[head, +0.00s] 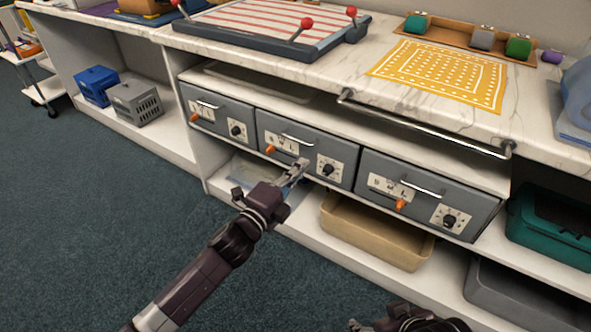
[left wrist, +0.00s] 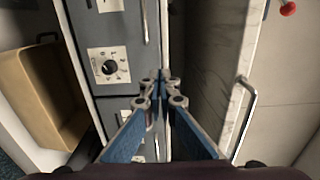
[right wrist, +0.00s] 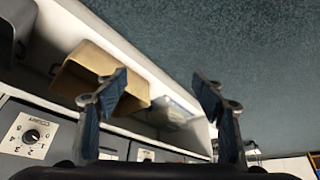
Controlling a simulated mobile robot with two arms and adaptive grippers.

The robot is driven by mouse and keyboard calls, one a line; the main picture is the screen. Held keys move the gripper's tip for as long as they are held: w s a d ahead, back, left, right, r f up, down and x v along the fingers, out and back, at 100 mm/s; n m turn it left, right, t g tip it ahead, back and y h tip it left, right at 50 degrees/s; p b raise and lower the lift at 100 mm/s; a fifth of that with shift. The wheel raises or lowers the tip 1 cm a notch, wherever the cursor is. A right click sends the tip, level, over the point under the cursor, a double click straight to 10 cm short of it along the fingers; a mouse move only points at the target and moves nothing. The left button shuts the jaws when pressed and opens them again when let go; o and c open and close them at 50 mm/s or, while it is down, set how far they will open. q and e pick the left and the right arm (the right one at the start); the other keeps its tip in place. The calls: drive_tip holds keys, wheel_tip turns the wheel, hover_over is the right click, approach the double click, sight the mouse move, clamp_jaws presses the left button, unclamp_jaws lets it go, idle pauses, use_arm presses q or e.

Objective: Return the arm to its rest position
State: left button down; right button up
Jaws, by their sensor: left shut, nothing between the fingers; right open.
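My left arm reaches in from the bottom left in the head view. Its gripper (head: 298,168) is shut and empty in front of the middle grey drawer (head: 270,137), near its dial and orange lever; I cannot tell whether it touches. In the left wrist view the fingertips (left wrist: 162,78) meet, with a dial drawer front (left wrist: 110,67) to their left. My right gripper (head: 362,325) shows only partly at the bottom edge of the head view. In the right wrist view its fingers (right wrist: 158,85) are spread apart, with nothing between them.
Grey drawers sit under the marble counter (head: 345,70), with a metal rail (head: 425,128) along its edge. The carpet (head: 90,220) at left is clear.

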use_arm(q)
drive_tip(key=shift+v, duration=1.1)
use_arm(e)
drive_tip(key=shift+s+d+f+g, duration=0.2)
drive_tip(key=shift+s+g, duration=0.15)
drive_tip(key=shift+s, duration=0.35)
drive_tip(key=shift+s+d+f+g, duration=0.2)
drive_tip(key=shift+s+g, duration=0.15)
drive_tip(key=shift+s, duration=0.35)
